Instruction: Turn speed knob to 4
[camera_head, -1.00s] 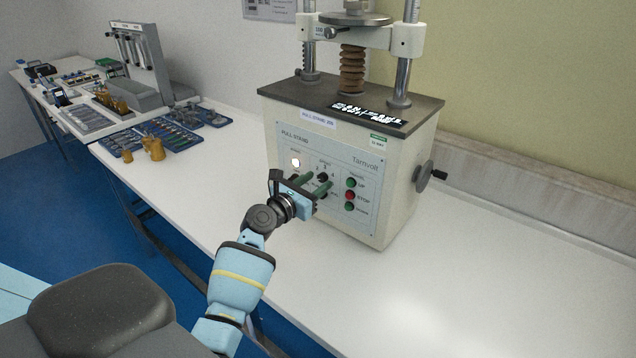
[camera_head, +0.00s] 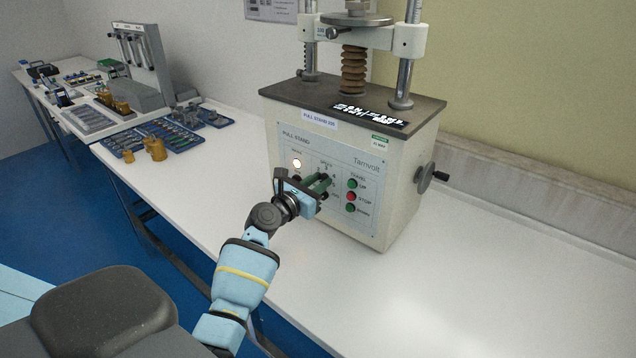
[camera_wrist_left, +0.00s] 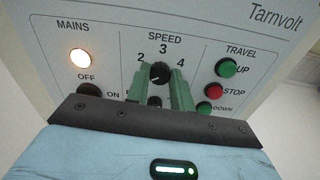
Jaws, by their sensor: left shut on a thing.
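The speed knob (camera_wrist_left: 160,73) is a black round knob below the word SPEED on the panel of the Tarnvolt tester (camera_head: 350,150). The numbers 2, 3 and 4 stand around its upper side in the left wrist view. I cannot make out clearly where its pointer aims. My left gripper (camera_head: 323,181) is at the panel, and its green fingers, which also show in the left wrist view (camera_wrist_left: 160,82), are shut on the knob, one on each side. In the head view the fingers hide the knob. My right gripper is not in view.
A lit mains lamp (camera_wrist_left: 79,61) is left of the knob. Green UP (camera_wrist_left: 228,67), red STOP (camera_wrist_left: 214,90) and green DOWN buttons are to the right. A side handwheel (camera_head: 425,177) sticks out of the tester. The white bench (camera_head: 450,290) is clear in front.

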